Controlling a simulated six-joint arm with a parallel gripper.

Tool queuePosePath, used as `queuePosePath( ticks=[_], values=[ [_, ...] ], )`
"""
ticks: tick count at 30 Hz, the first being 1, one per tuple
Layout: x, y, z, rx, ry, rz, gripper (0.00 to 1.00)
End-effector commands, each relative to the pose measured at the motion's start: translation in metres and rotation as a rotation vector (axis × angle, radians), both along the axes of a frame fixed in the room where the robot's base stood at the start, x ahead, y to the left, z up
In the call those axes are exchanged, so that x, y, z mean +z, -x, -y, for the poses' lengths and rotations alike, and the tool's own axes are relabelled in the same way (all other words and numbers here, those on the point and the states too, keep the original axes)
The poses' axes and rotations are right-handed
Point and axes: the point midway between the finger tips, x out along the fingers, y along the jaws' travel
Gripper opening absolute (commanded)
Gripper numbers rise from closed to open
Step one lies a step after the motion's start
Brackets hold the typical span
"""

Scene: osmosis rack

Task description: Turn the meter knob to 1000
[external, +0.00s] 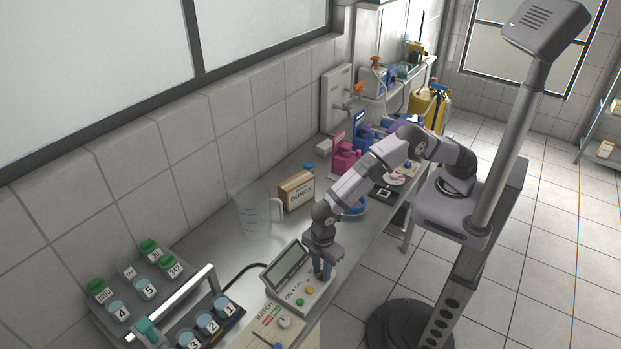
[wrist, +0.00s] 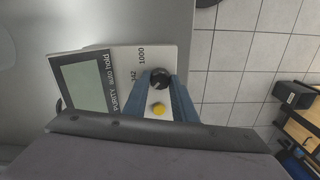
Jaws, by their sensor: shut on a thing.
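The purity meter (external: 289,267) is a white box with a grey screen on the bench, below my arm. It also shows in the wrist view (wrist: 118,60), with the labels "1000" and a partly hidden "342" beside its black knob (wrist: 159,78). My gripper (external: 323,270) points down over the meter's right end. In the wrist view its blue fingers (wrist: 160,90) stand on either side of the black knob and are shut on it. The knob's pointer is too small to read. A yellow button (wrist: 158,109) shows between the fingers.
A rack with numbered, green-capped containers (external: 150,247) stands at the left. A clear jug (external: 256,215) and a brown box (external: 297,191) stand behind the meter. A batch panel (external: 270,322) lies in front. The bench edge drops to the tiled floor at the right.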

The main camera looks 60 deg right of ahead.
Motion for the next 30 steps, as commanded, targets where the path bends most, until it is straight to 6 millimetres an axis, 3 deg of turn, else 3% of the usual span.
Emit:
queuePosePath(
  ticks=[8,30],
  values=[
    [0.0003,-0.0004,-0.0008,-0.159,-0.002,0.0,0.02],
    [0.0012,-0.0014,-0.0008,-0.851,-0.004,0.001,0.02]
  ],
)
